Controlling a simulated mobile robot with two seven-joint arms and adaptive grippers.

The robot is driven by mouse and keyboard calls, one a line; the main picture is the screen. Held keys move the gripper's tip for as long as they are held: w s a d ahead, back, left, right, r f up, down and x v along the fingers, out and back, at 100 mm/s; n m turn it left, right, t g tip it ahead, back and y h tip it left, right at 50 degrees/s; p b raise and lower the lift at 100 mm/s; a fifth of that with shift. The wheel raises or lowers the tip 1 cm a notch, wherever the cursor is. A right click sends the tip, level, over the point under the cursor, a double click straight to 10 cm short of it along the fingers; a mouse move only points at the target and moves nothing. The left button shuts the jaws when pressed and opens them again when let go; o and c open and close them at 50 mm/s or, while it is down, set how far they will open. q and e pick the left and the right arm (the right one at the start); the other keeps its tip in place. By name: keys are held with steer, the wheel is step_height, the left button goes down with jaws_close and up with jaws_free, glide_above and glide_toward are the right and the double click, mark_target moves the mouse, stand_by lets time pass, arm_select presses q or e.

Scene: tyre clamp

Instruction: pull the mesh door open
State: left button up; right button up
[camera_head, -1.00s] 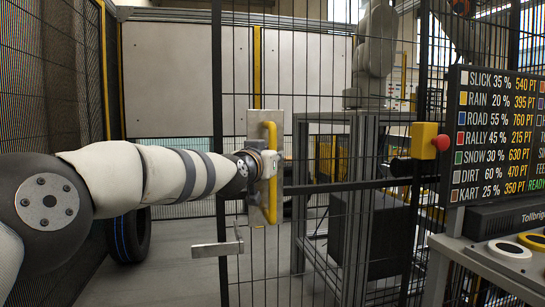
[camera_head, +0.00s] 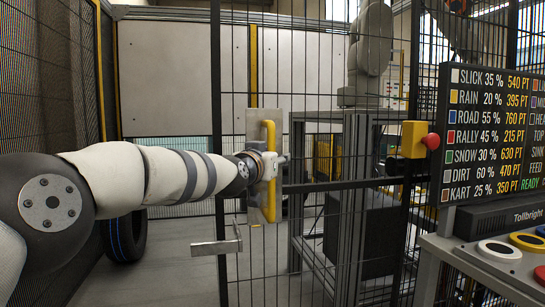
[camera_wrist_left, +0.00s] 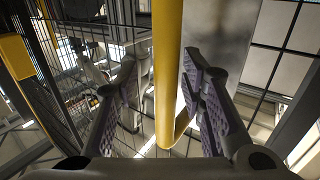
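The mesh door (camera_head: 330,237) is a black wire panel in front of me. Its yellow upright handle (camera_head: 268,210) is fixed to a pale grey plate (camera_head: 254,125). My left gripper (camera_head: 272,166) is at the handle's middle, partly hidden by the wrist in the head view. In the left wrist view the handle (camera_wrist_left: 168,60) stands between the two dark ribbed fingers of my left gripper (camera_wrist_left: 167,92). The fingers are apart, with gaps showing on both sides of the bar. My right gripper is not in view.
A red stop button on a yellow box (camera_head: 414,140) is right of the handle. A price board (camera_head: 497,130) and a console with coloured rings (camera_head: 499,251) stand at the right. A tyre (camera_head: 125,237) stands at left.

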arm_select(q)
steer(key=shift+a+r, duration=0.1)
steer(key=shift+r, duration=0.1)
steer(key=v, duration=1.2)
steer(key=shift+f, duration=0.1)
